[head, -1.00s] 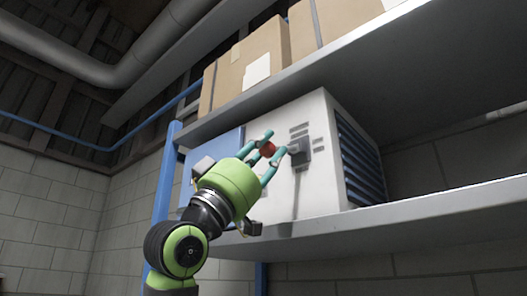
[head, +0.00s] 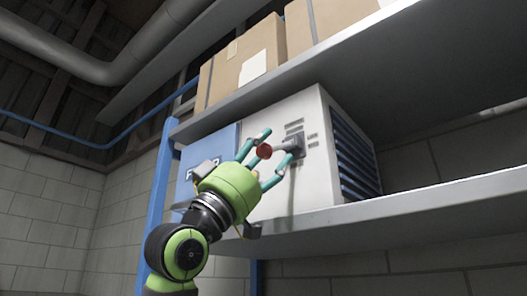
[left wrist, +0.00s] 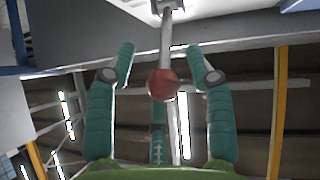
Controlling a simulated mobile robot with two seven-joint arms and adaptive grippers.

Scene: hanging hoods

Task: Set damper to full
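The damper control is a grey lever with a red knob (head: 264,151) on a dark mount (head: 292,142) on the front of a white unit (head: 318,178). In the head view the lever sticks out to the left from the mount. In the left wrist view the red knob (left wrist: 163,84) and its grey rod (left wrist: 166,40) show between the fingers. My left gripper (head: 275,158) is open around the knob, with gaps on both sides in the left wrist view (left wrist: 166,65). Small labels (head: 294,127) sit around the mount, too small to read. My right gripper is not in view.
The unit stands on a grey shelf (head: 400,207) beside a blue panel (head: 208,158). Another shelf (head: 400,62) with cardboard boxes (head: 245,65) is close above. A blue post (head: 161,190) stands left of the unit.

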